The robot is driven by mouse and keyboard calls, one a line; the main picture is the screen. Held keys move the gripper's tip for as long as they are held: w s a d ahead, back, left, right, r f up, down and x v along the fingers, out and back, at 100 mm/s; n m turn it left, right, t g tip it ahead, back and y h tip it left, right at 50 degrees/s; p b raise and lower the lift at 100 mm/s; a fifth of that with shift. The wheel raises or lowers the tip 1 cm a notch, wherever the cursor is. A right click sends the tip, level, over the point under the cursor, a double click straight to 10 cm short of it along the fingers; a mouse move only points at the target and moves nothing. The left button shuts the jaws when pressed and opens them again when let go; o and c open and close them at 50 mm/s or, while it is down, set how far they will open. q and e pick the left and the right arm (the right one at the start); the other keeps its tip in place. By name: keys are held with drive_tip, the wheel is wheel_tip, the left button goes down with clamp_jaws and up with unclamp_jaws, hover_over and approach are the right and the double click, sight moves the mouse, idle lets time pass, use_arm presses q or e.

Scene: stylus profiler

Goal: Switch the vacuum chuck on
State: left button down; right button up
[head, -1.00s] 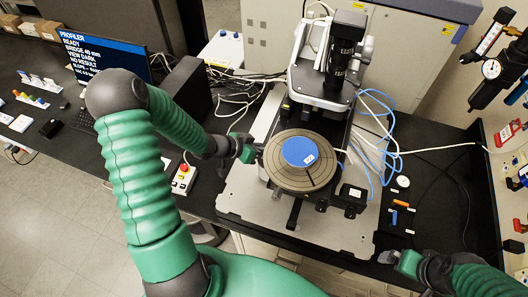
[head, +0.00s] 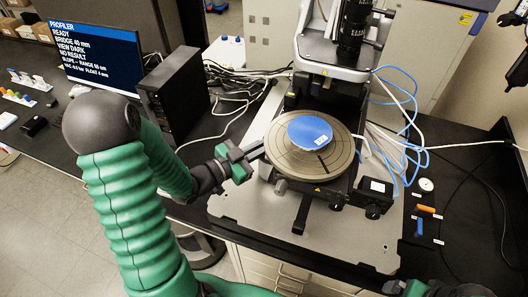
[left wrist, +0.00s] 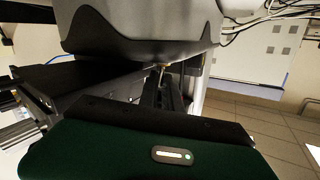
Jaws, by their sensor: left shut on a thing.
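The round grey-brown vacuum chuck (head: 285,161) sits on the profiler stage in the head view. A blue disc (head: 310,131) with a small white label lies on it. My left gripper (head: 256,152) is at the chuck's left edge, its dark fingers shut on a small part there that they largely hide. In the left wrist view, a small light-coloured pin-like part (left wrist: 160,72) shows near the fingers, under a large grey body.
A monitor (head: 97,52) shows PROFILER READY and a VAC line that seems to read 0.0 bar. The dark microscope column (head: 353,30) rises behind the chuck. Blue hoses (head: 412,125) and white cables run to the right. Small orange and blue items (head: 426,209) lie right of the base plate.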

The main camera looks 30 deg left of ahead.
idle(0.3)
use_arm(q)
drive_tip(key=c, duration=1.5)
unclamp_jaws()
drive_tip(key=shift+f, duration=0.1)
drive_tip(key=shift+c, duration=0.2)
